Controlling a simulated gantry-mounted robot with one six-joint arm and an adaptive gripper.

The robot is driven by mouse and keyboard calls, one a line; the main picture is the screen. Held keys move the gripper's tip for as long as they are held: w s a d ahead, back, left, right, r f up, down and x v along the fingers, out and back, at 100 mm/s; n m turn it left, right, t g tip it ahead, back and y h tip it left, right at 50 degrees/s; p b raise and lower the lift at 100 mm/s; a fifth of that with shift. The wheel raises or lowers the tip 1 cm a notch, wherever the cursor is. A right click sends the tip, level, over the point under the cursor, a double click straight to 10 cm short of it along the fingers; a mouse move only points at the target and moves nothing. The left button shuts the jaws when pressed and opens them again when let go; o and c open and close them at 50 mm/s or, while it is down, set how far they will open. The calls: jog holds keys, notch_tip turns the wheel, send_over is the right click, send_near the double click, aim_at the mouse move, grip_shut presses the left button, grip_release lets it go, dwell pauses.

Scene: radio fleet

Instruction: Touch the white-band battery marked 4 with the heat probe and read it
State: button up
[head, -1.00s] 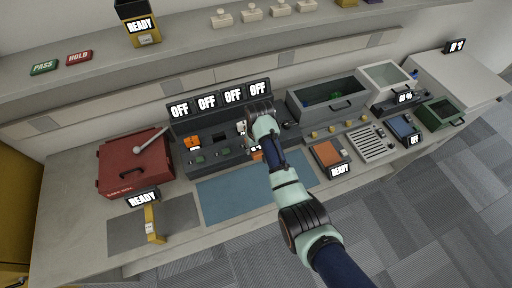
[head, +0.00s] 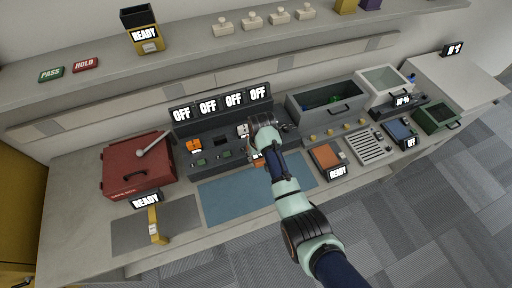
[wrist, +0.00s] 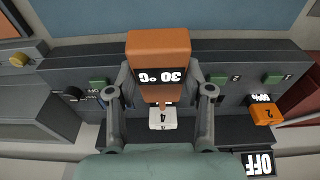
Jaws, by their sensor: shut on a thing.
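My gripper (wrist: 163,92) is shut on the heat probe (wrist: 158,46), an orange block whose display reads 30 °C, upside down in the wrist view. The white battery marked 4 (wrist: 162,120) sits in a bay of the dark charger directly below the probe. The probe's small tip appears to meet the battery's edge; firm contact cannot be told. In the head view my gripper (head: 264,124) is over the charger, with the probe (head: 257,158) partly visible below it. The white battery (head: 243,130) shows just left of the gripper there.
An orange battery marked 2 (wrist: 264,112) sits in another charger bay, with an empty bay (head: 221,141) between. The charger's displays (head: 234,100) read OFF. A red box (head: 135,165) stands left; a grey bin (head: 327,100) stands right. The blue mat (head: 235,198) in front is clear.

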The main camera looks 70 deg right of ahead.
jog(key=shift+s+a+r+p, duration=0.15)
jog(key=shift+s+a+p, duration=0.6)
jog(key=shift+p, duration=0.45)
jog(key=shift+s+a+r+p, duration=0.1)
jog(key=shift+s+a+p, duration=0.6)
jog(key=shift+p, duration=0.45)
jog(key=shift+s+a+f+p, duration=0.2)
jog(key=shift+s+a+p, duration=0.05)
jog(key=shift+a+p, duration=0.05)
jog(key=w+a+r+n+p, duration=0.2)
jog(key=w+a+r, duration=0.35)
jog(key=a, duration=0.35)
jog(key=w+a+r+n+p, duration=0.2)
jog(key=w+a+r+p, duration=0.15)
jog(key=a+r, duration=0.4)
jog(key=w+a+r+n+p, duration=0.15)
jog(key=w+a+r, duration=0.35)
jog(key=a, duration=0.5)
jog(key=a+r+n+y+p, duration=0.1)
jog(key=a+r+n, duration=0.2)
jog(key=a, duration=0.9)
jog(key=shift+w+a+r+n+t+p, duration=0.15)
jog(key=shift+a+r+n+t+p, duration=0.2)
jog(key=shift+r, duration=0.4)
